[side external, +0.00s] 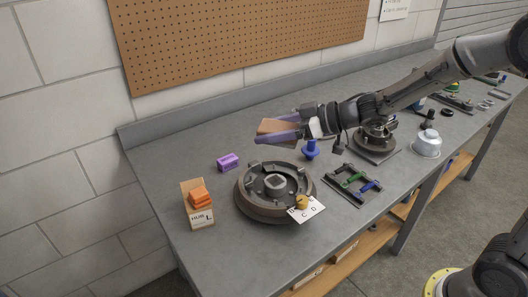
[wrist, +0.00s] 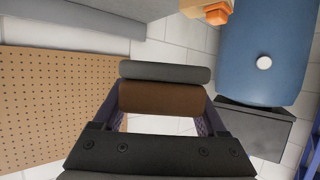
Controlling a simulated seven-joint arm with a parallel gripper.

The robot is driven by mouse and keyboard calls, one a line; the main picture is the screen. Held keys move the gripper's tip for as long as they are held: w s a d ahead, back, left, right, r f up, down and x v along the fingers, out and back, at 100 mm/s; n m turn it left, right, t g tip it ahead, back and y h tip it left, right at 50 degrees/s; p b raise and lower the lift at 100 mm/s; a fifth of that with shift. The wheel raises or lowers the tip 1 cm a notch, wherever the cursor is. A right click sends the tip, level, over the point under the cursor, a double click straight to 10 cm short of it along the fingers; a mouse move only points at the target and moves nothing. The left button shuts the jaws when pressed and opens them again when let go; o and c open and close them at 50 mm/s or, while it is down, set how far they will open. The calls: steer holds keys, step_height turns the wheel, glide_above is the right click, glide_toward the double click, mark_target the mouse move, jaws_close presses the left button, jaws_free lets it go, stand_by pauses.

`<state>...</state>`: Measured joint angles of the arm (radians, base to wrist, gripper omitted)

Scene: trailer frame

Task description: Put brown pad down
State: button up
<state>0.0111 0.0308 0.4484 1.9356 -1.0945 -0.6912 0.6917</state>
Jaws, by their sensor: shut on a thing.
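The brown pad (wrist: 160,98) is held between the two fingers of my gripper (wrist: 162,112) in the wrist view. A dark grey rounded layer (wrist: 165,71) lies along its far side. In the side external view the brown pad (side external: 272,126) is in my gripper (side external: 280,130), held in the air above the grey bench (side external: 150,150). It is apart from the bench and the round brown drum part (side external: 245,207) below it. My gripper is shut on the pad, with its purple fingers on either side.
A purple block (side external: 228,161), orange pads on a labelled stand (side external: 199,197), a yellow piece on a lettered card (side external: 304,203) and a blue knob (side external: 310,149) stand around the drum. A dark frame with green and blue parts (side external: 352,184) lies right. The bench's front left is clear.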

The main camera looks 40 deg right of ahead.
mark_target(274, 123)
steer(key=shift+w+a+r+n+g+y, duration=0.4)
steer(key=shift+w+r+n+g+y, duration=0.2)
steer(key=shift+n+g+y, duration=0.3)
steer(key=shift+w+r+n+g+y, duration=0.1)
steer(key=shift+w+n+g+y, duration=0.3)
steer(key=shift+n, duration=0.3)
steer(key=d+f+n+g, duration=0.1)
steer(key=w+d+n+g+y, duration=0.1)
steer(key=d, duration=0.1)
steer(key=d+f+g, duration=0.1)
steer(key=shift+w+d+f+n+y, duration=0.2)
steer(key=shift+w+f+n+y, duration=0.1)
steer(key=shift+w+n, duration=0.1)
steer(key=w+d+f, duration=0.2)
steer(key=d+f, duration=0.2)
steer(key=d, duration=0.3)
steer(key=w+f, duration=0.3)
steer(key=w, duration=0.1)
steer(key=w+f, duration=0.2)
steer(key=w, duration=0.2)
steer(key=w+f, duration=0.3)
steer(key=w, duration=0.2)
steer(key=shift+w+a+f, duration=0.1)
steer(key=shift+f, duration=0.25)
steer(key=shift+w+f, duration=0.5)
steer(key=shift+f, duration=1.6)
steer(key=shift+f, duration=0.3)
